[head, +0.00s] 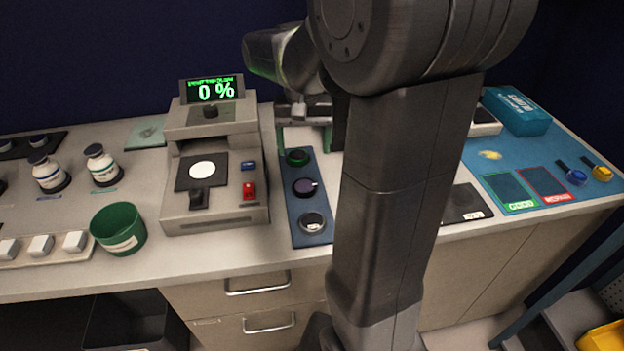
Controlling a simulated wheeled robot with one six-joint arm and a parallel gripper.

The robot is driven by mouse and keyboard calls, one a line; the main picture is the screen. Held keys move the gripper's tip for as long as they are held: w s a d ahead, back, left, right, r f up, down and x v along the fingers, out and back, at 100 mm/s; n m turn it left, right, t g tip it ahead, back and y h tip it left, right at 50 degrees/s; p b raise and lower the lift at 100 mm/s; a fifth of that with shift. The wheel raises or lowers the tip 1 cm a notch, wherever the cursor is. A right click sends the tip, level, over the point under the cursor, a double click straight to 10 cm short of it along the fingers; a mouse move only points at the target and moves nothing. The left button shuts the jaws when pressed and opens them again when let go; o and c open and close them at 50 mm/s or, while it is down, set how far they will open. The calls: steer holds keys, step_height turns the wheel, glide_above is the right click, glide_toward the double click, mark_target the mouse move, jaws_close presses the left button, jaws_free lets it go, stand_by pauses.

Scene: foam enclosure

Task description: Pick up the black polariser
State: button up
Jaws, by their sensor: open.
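A narrow blue tray (318,238) on the bench holds three round parts in a row. The back one is a dark disc with a green rim (297,157). The middle one is a dark disc with a purplish face and a small light tab (304,187). The front one is a dark disc with a pale rim and a small label (312,222). I cannot tell from the labels which is the black polariser. My gripper (304,142) is open and empty, pointing down over the back end of the tray, near the green-rimmed disc. My arm hides the bench to the right.
A grey meter (214,215) reading 0 % stands close left of the tray. A green cup (118,230), white bottles (103,165) and white blocks (75,241) are further left. A blue mat (548,165) and glove box (516,110) are at right.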

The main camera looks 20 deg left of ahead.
mark_target(304, 186)
step_height(304, 186, down, 11)
steer(key=shift+s+f, duration=0.1)
stand_by(0.4)
steer(key=shift+c, duration=0.3)
steer(key=c, duration=1)
